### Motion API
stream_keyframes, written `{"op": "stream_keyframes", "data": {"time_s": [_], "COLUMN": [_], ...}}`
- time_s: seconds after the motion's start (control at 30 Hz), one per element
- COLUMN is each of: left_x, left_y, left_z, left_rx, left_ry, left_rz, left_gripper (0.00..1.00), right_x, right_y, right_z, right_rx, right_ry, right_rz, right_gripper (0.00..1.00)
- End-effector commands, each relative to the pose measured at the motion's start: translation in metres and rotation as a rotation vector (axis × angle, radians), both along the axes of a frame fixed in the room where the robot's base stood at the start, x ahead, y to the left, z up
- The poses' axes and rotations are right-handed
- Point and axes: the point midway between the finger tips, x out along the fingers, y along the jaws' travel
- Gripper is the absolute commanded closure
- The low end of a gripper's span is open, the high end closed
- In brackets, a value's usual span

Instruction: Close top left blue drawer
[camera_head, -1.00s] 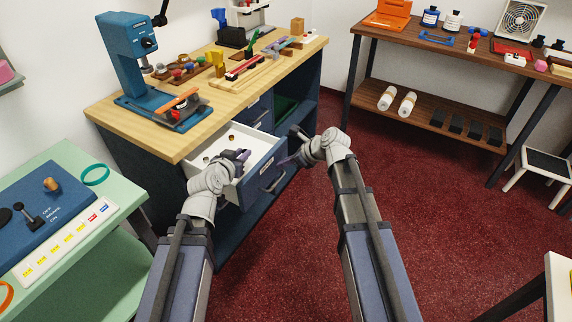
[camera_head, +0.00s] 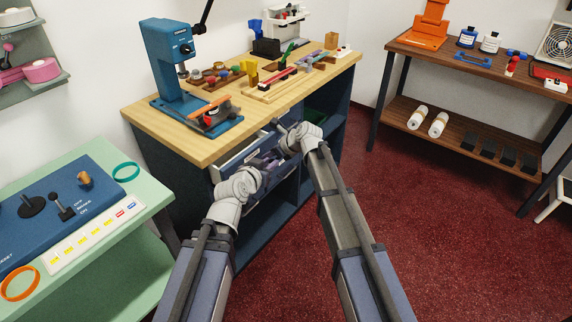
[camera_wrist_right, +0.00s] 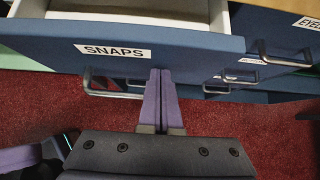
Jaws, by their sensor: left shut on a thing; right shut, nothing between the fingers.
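The blue drawer (camera_wrist_right: 200,45) labelled SNAPS is partly pulled out. Its white inside (camera_wrist_right: 130,8) shows at the top of the right wrist view. In the head view a narrow strip of the white drawer (camera_head: 240,153) shows under the counter top, and my arms partly cover its front. My right gripper (camera_wrist_right: 160,73) is shut and empty, its fingertips at the drawer front, right of the metal handle (camera_wrist_right: 112,94). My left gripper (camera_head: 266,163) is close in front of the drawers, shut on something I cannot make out.
The wooden counter top (camera_head: 215,140) above holds a blue press (camera_head: 165,50) and small parts. A green table (camera_head: 150,190) stands close at left. A brown shelf table (camera_head: 400,50) stands at right. Red floor (camera_head: 270,270) is clear ahead.

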Motion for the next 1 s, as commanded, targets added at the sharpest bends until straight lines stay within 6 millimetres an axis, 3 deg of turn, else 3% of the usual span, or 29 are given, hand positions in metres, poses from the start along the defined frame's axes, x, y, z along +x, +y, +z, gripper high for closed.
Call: {"op": "stream_keyframes", "data": {"time_s": [0.03,0.2,0.4,1.0], "left_x": [0.0,0.0,0.0,0.0], "left_y": [0.0,0.0,0.0,0.0], "left_z": [0.0,0.0,0.0,0.0], "left_rx": [0.0,0.0,0.0,0.0], "left_ry": [0.0,0.0,0.0,0.0], "left_rz": [0.0,0.0,0.0,0.0], "left_gripper": [1.0,1.0,1.0,1.0], "right_x": [0.011,0.029,0.042,0.05], "right_y": [0.012,0.037,0.056,0.068], "right_z": [0.0,0.0,0.0,0.001], "right_rx": [-0.001,0.0,0.0,0.005], "right_ry": [-0.001,0.001,-0.001,-0.004], "right_rz": [0.003,0.002,0.001,-0.001], "right_gripper": [1.0,1.0,1.0,1.0]}}
